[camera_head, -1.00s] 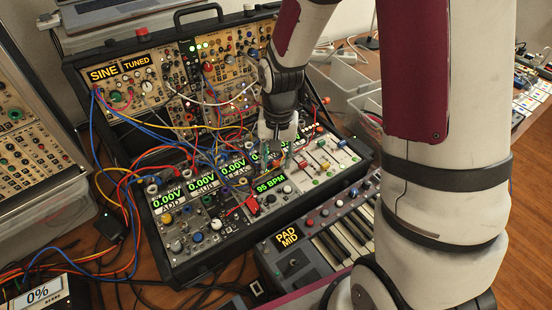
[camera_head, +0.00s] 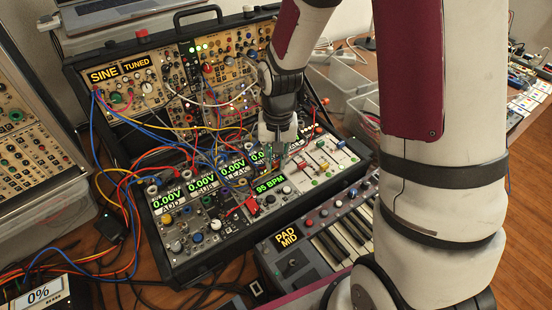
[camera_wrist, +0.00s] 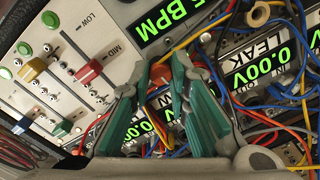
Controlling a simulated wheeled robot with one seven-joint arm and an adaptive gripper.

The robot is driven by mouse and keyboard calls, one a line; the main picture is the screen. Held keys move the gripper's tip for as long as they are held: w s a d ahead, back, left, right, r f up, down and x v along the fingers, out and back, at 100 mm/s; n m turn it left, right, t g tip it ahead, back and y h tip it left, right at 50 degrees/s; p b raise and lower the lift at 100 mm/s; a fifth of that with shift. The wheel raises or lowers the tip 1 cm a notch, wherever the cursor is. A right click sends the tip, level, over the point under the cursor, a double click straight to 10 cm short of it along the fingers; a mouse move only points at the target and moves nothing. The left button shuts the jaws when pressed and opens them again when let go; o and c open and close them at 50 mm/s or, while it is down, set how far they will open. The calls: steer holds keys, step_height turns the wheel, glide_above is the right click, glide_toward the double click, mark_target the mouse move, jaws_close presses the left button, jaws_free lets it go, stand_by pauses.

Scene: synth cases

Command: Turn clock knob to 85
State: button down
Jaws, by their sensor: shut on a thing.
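The clock module's display (camera_head: 270,183) reads 95 BPM in green. Part of it shows in the wrist view (camera_wrist: 160,18), ending in "5 BPM". My gripper (camera_head: 276,161) points down at the panel just behind this display. In the wrist view its teal-padded fingers (camera_wrist: 160,72) come near each other around a small red-orange part (camera_wrist: 160,76), which looks like the clock knob. The gripper is shut on it. The fingers hide much of the knob, and I cannot read its pointer. In the head view the knob is hidden.
Patch cables (camera_head: 190,150) run left of and behind my gripper; several pass close to the fingers in the wrist view. A slider module (camera_head: 318,160) lies to the right, its colored caps near the left finger in the wrist view. A keyboard (camera_head: 335,240) stands in front.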

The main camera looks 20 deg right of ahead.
mark_target(277, 163)
steer(key=shift+n+p, duration=0.75)
steer(key=shift+n, duration=1.75)
steer(key=c, duration=1.5)
jaws_free()
steer(key=shift+d+r, duration=0.2)
steer(key=shift+r, duration=5.8)
